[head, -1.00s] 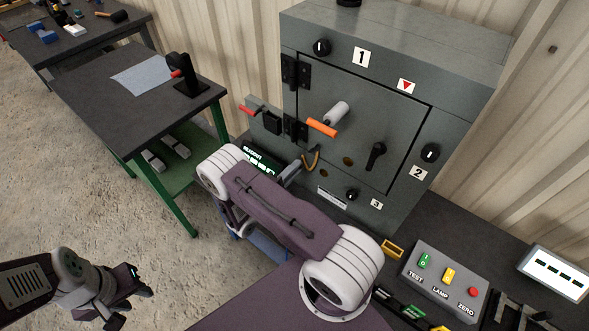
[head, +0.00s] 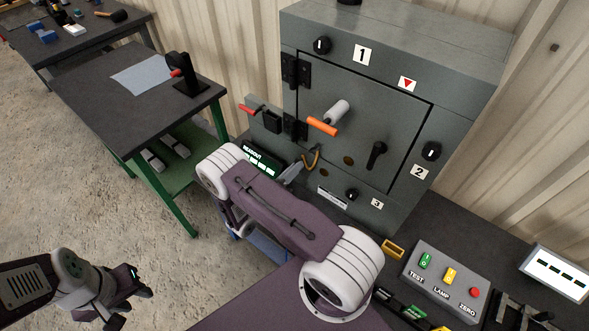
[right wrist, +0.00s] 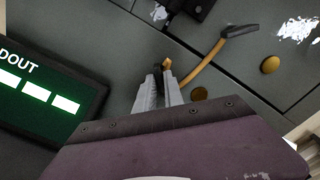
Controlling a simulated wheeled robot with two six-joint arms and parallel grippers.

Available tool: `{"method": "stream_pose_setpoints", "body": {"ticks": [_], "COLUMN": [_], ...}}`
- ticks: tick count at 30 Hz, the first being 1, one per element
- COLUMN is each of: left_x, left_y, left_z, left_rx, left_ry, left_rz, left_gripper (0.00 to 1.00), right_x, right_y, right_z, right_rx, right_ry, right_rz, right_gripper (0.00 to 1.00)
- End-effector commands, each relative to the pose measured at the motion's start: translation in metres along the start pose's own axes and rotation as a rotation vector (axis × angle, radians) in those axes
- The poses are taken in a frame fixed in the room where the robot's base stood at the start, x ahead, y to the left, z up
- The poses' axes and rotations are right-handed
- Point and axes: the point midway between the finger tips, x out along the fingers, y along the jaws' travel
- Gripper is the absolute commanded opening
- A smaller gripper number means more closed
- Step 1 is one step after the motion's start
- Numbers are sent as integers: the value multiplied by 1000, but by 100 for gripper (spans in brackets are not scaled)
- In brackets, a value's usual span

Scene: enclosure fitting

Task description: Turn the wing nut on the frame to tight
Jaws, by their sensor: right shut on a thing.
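My right gripper (head: 291,173) is at the lower left of the grey cabinet (head: 400,90), near the door frame. In the right wrist view its two pale fingers (right wrist: 160,88) are close together on a small brass piece (right wrist: 167,63), whose tip shows between them. This piece looks like the wing nut; the fingers hide most of it, so its angle is unclear.
A green readout (head: 262,160) stands left of the right gripper. An orange handle (head: 322,127) and a black door handle (head: 376,155) stick out from the cabinet door. A control box (head: 445,280) with switches sits at the right. A side table (head: 130,100) stands left.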

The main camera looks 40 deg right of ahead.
Motion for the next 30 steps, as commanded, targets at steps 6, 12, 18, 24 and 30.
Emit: {"method": "stream_pose_setpoints", "body": {"ticks": [6,12,18,24,30], "left_x": [3,5,6,8,8], "left_y": [0,0,0,0,0], "left_z": [0,0,1,1,1], "left_rx": [0,0,0,0,0], "left_ry": [0,0,0,0,0], "left_rz": [0,0,0,0,0], "left_gripper": [36,36,36,36,36], "right_x": [0,0,0,0,0], "right_y": [1,2,2,2,2], "right_z": [-2,-2,-2,-2,-1], "right_rx": [201,381,531,640,702], "right_ry": [3,4,4,4,4], "right_rz": [2,1,1,1,1], "right_gripper": [0,0,0,0,0]}}
